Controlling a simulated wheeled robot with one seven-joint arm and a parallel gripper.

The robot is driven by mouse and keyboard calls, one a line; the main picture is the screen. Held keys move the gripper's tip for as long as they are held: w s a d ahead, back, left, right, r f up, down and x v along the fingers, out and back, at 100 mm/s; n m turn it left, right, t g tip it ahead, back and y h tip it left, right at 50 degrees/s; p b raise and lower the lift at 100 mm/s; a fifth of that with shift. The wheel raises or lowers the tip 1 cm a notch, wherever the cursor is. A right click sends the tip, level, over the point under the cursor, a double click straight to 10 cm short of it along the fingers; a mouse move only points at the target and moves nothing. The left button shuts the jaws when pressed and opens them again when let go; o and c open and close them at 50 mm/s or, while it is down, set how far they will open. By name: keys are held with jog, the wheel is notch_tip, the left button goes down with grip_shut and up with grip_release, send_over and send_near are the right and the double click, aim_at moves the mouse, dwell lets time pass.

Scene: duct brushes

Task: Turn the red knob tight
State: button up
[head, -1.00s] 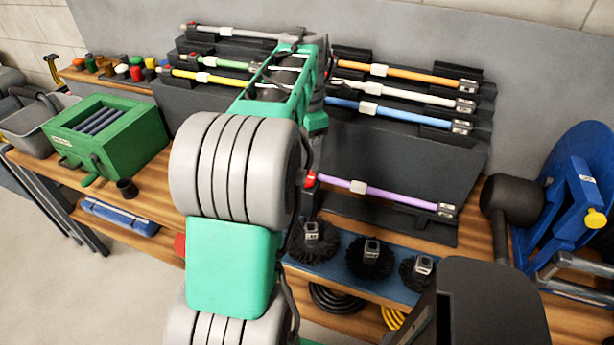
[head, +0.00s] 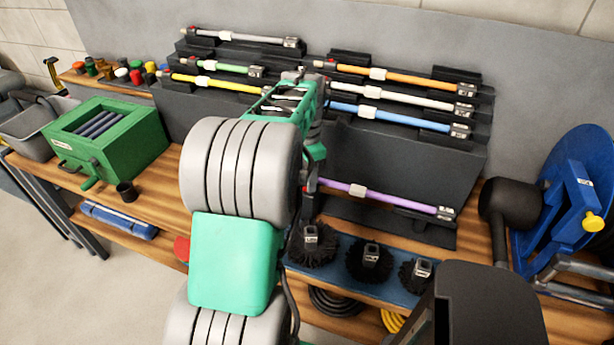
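A purple rod (head: 390,198) with a white collar lies on the lowest step of the dark rack, right of my arm. Its left end, where a red knob sits, is now almost wholly hidden behind my wrist and gripper (head: 308,190). My arm reaches over from the front, and its last part points down at that end. The fingers are too small and covered to tell whether they are open or shut, or whether they touch the knob.
Grey (head: 245,38), green (head: 228,68), yellow (head: 215,82), orange (head: 410,77), white (head: 405,97) and blue (head: 395,116) rods lie on the rack above. Round black brushes (head: 370,262) stand on a blue mat in front.

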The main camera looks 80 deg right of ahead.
grip_shut()
jog(key=shift+m, duration=0.5)
jog(key=m, duration=0.3)
jog(key=shift+r+m+p, duration=0.1)
jog(key=shift+m+p, duration=0.3)
jog(key=m, duration=0.4)
jog(key=m+p, duration=0.1)
jog(key=m, duration=0.8)
dwell(0.4)
